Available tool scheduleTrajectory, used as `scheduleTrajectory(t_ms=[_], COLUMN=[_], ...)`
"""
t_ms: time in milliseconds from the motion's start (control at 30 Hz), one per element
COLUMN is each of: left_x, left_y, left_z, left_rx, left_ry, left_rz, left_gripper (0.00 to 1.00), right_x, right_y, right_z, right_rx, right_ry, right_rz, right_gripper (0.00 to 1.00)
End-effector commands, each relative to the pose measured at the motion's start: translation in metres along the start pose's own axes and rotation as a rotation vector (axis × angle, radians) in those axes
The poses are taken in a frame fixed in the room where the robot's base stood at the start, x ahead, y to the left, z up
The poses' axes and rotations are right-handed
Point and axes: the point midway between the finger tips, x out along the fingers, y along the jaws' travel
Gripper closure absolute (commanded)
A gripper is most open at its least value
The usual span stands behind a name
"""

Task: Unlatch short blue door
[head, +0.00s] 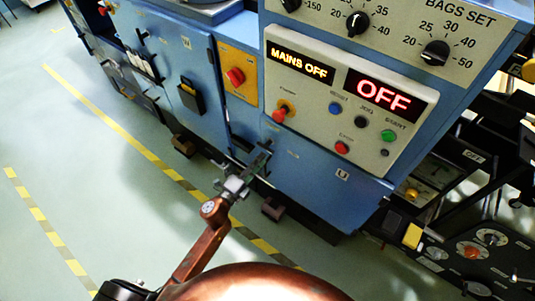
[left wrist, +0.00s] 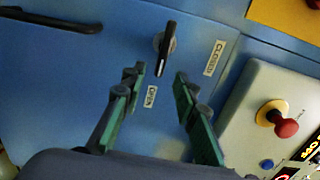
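The short blue door (left wrist: 50,100) fills much of the left wrist view. It carries a dark turn latch (left wrist: 165,47) between a CLOSED label (left wrist: 215,57) and an OPEN label (left wrist: 151,96); which label it points to is not clear. My left gripper (left wrist: 160,82) is open, its two green-grey fingers apart with nothing between them, below the latch in the picture. In the head view my left gripper (head: 262,155) is in front of the blue machine and hides the latch. My right gripper does not show.
A grey console (head: 340,100) with lit displays reading MAINS OFF and OFF is above the door. A dark bar handle (left wrist: 50,20) shows in the left wrist view. A red power knob (left wrist: 285,125) juts out to the right there. Open floor (head: 110,190) lies left.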

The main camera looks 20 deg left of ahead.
Motion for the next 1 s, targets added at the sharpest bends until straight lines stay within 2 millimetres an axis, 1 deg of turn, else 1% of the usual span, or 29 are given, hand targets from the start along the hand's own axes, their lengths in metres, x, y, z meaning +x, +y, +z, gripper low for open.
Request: scheduleTrajectory(t_ms=[33,100,200,300,467,933,1000], left_x=[-0.012,-0.025,-0.039,-0.048,-0.053,-0.053,-0.053], left_y=[0.001,0.001,0.001,0.0,0.0,0.0,0.002], left_z=[0.0,0.001,0.001,0.0,0.0,0.0,0.001], left_rx=[0.0,-0.001,-0.001,-0.001,0.0,0.0,-0.006], left_ry=[-0.001,-0.002,-0.002,-0.001,0.0,-0.001,-0.003], left_rz=[0.002,0.002,0.002,0.0,0.0,0.0,0.004], left_gripper=[0.72,0.72,0.72,0.72,0.72,0.72,0.72], right_x=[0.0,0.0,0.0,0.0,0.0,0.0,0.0], right_y=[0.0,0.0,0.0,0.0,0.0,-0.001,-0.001], right_z=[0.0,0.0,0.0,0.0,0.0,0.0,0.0], right_rx=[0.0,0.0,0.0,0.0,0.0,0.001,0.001], right_ry=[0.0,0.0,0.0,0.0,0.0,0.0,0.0], right_rz=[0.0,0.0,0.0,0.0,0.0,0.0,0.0], right_gripper=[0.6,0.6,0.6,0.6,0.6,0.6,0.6])
